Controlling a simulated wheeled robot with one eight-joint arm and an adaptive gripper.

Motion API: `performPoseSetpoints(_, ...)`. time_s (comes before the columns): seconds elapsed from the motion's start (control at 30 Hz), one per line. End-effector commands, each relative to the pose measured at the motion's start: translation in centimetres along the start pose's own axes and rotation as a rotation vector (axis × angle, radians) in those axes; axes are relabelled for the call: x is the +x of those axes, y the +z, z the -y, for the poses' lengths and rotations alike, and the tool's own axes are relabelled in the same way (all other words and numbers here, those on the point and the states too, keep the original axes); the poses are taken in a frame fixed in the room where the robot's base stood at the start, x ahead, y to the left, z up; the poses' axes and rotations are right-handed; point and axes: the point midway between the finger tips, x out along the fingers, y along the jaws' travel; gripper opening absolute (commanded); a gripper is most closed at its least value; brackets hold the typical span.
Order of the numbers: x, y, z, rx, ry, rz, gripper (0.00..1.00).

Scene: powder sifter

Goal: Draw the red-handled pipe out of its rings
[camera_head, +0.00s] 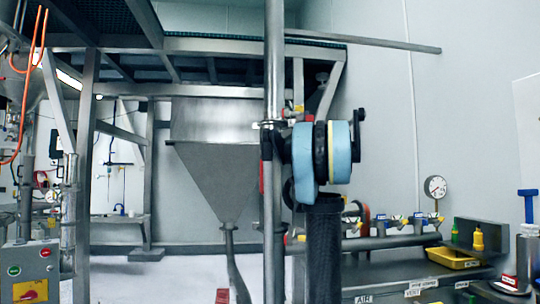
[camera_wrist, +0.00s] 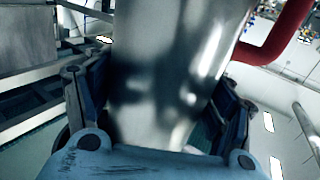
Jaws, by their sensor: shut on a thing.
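The steel pipe (camera_head: 274,60) stands upright in the middle of the head view and runs from the top edge to the bottom. In the wrist view the pipe (camera_wrist: 165,60) is a broad shiny cylinder. Its red handle (camera_wrist: 282,42) curves off to the upper right there. In the head view a red strip (camera_head: 262,178) shows beside the pipe, partly hidden. A ring-like clamp (camera_head: 272,124) sits round the pipe just above my gripper. My gripper (camera_head: 271,146) is shut on the pipe from the right, with a finger on each side. Any lower rings are not clear.
A steel hopper (camera_head: 205,165) hangs behind and left of the pipe under a frame (camera_head: 200,45). A bench with a yellow tray (camera_head: 453,258), valves and a gauge (camera_head: 435,187) is at right. A button box (camera_head: 30,272) stands at lower left.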

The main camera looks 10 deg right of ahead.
Motion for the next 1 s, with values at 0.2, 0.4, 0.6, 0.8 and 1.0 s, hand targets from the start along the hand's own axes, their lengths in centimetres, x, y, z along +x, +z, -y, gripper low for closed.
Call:
performPoseSetpoints(0.2, 0.0, -0.1, 0.0, 0.000, 0.000, -0.002, 0.09)
performPoseSetpoints(0.4, 0.0, -0.1, 0.1, 0.000, 0.000, -0.002, 0.09)
performPoseSetpoints(0.6, 0.0, -0.1, 0.4, 0.000, 0.000, -0.002, 0.09)
performPoseSetpoints(0.8, 0.0, -0.1, 0.7, 0.000, 0.000, -0.002, 0.09)
performPoseSetpoints(1.0, 0.0, -0.1, 1.1, 0.000, 0.000, -0.002, 0.09)
